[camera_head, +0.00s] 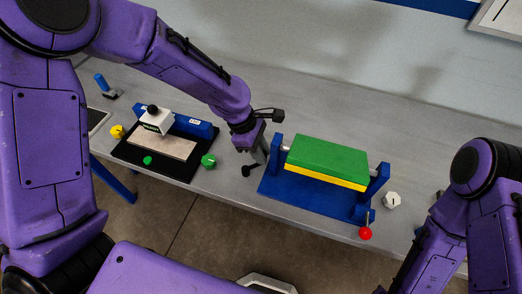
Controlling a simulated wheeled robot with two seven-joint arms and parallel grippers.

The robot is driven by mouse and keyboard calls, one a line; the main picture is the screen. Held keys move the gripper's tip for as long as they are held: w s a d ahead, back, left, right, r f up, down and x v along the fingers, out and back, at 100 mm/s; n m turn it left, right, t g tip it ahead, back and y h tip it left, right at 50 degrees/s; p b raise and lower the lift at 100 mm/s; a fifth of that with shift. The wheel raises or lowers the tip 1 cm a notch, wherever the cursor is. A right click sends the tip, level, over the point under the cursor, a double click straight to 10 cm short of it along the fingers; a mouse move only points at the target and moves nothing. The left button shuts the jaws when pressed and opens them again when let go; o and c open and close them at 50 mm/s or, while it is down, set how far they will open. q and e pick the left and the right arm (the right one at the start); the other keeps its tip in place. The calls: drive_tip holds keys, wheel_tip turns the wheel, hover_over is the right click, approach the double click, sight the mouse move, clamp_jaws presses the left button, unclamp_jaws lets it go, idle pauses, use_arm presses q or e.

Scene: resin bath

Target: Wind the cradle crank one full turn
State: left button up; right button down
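The cradle is a blue frame (305,198) standing on the table. It carries a block that is green on top (325,155) and yellow below (325,178) between two upright posts. A crank with a red knob (365,233) hangs low at its right post, with the knob at the front edge. My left gripper (260,155) points down beside the left post, close to the black knob. Its fingers are small and partly overlapped, so their opening and any contact are unclear. My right gripper is out of the frame.
A black tray (190,172) with a pale plate, a white block (157,120) and a blue bar (195,127) sits to the left. Green knobs (208,161) and a yellow knob (117,131) are around it. A white knob (392,200) lies right of the cradle. The table behind is clear.

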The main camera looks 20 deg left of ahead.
use_arm(q)
clamp_jaws()
drive_tip(key=shift+s+d+r+m+p, duration=0.15)
drive_tip(key=shift+r+m+p, duration=0.3)
drive_tip(key=shift+p, duration=0.75)
drive_tip(key=shift+s+f+m+g, duration=0.1)
drive_tip(key=shift+f+m+g, duration=0.1)
drive_tip(key=shift+m+g, duration=0.15)
drive_tip(key=shift+d+f, duration=0.1)
drive_tip(key=shift+f, duration=0.15)
drive_tip(key=o, duration=0.7)
unclamp_jaws()
drive_tip(key=shift+o, duration=0.2)
drive_tip(key=v, duration=1)
drive_tip(key=shift+r, duration=0.2)
